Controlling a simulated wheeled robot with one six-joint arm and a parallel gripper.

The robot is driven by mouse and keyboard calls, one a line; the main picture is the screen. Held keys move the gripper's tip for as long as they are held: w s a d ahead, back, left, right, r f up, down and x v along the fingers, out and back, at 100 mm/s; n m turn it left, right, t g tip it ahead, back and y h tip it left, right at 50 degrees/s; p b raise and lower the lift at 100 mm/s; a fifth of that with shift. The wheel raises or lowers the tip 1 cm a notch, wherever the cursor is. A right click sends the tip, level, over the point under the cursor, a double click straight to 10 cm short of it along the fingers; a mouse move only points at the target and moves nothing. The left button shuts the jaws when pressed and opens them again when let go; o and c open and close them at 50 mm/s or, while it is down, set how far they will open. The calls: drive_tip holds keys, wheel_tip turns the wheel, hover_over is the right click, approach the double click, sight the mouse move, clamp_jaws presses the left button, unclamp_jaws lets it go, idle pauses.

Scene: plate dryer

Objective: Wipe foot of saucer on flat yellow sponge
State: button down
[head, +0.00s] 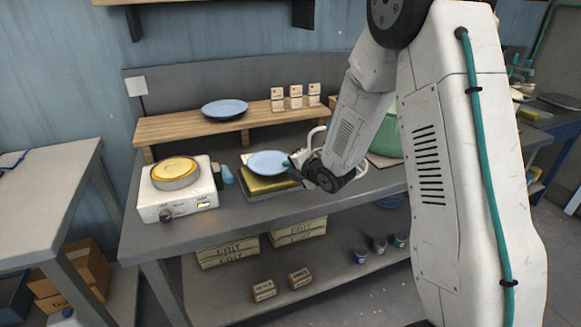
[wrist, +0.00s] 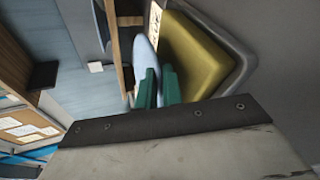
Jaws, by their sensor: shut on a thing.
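The light blue saucer (head: 267,162) is in my gripper (head: 293,162), over the flat yellow sponge (head: 268,185). The gripper's green fingers (wrist: 157,87) are shut on its edge, and in the wrist view the saucer (wrist: 145,58) shows nearly edge-on beside the sponge (wrist: 190,58). The sponge lies in a shallow grey tray (wrist: 241,72) on the bench. The saucer's foot is hidden underneath. I cannot tell whether it touches the sponge.
A second blue plate (head: 224,109) lies on the wooden riser (head: 186,127) behind, with small white blocks (head: 296,94) to its right. A white appliance (head: 178,203) with a yellow-topped round piece (head: 175,170) stands left. A green container (head: 386,130) is partly behind my arm.

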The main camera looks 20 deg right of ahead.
sight(281, 170)
drive_tip(key=shift+f, duration=0.5)
idle(0.8)
drive_tip(key=shift+d, duration=1.5)
drive_tip(key=shift+a, duration=3)
drive_tip(key=shift+d, duration=1.55)
drive_tip(key=shift+r, duration=3.05)
